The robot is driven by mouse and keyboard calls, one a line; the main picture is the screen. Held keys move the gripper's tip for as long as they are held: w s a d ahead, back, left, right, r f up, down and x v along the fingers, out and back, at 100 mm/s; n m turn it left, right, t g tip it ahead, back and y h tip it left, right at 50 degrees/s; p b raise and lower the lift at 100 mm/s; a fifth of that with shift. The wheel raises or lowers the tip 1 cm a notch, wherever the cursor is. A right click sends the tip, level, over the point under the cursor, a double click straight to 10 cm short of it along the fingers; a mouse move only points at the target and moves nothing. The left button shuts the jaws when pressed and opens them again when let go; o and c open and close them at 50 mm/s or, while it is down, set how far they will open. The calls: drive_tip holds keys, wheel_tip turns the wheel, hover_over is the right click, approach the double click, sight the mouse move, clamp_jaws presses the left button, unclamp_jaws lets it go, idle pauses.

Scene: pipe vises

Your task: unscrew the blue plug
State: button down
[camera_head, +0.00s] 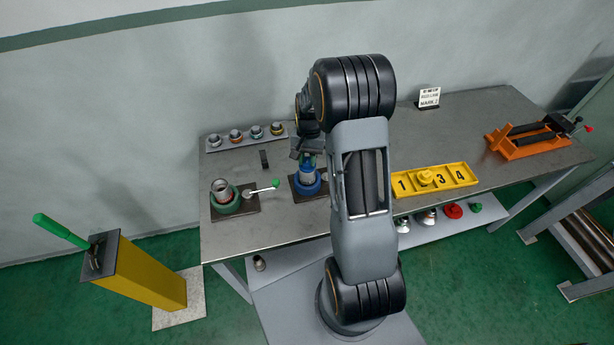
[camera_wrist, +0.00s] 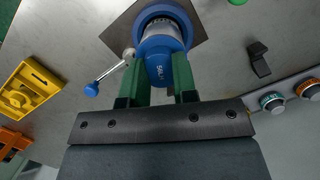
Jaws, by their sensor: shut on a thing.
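The blue plug (camera_wrist: 158,68) sits at the end of a grey pipe held upright in a blue vise (camera_wrist: 166,14). My gripper (camera_wrist: 158,78) has its two green fingers on either side of the plug and is shut on it. In the head view the blue vise (camera_head: 307,187) stands on the workbench left of my arm. My gripper (camera_head: 307,158) comes down on it from above. My arm and gripper hide most of the plug there.
A green vise (camera_head: 225,200) with a green-knobbed handle stands to the left. A yellow numbered tray (camera_head: 435,179) and an orange vise (camera_head: 528,139) are to the right. A rack of ringed fittings (camera_head: 247,136) lies at the back. A yellow post (camera_head: 138,272) stands left of the bench.

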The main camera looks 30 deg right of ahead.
drive_tip(key=shift+m, duration=0.4)
drive_tip(key=m, duration=0.3)
drive_tip(key=shift+t+y, duration=0.3)
drive_tip(key=m, duration=0.4)
drive_tip(key=shift+s+r+t+p, duration=0.1)
drive_tip(key=shift+t+p, duration=0.2)
drive_tip(key=shift+t, duration=0.1)
drive_tip(key=m, duration=0.3)
drive_tip(key=shift+r+m+t+p, duration=0.1)
drive_tip(key=shift+m+t+p, duration=0.3)
drive_tip(key=m, duration=0.3)
drive_tip(key=shift+t+p, duration=0.3)
drive_tip(key=shift+p, duration=0.05)
drive_tip(key=c, duration=1)
unclamp_jaws()
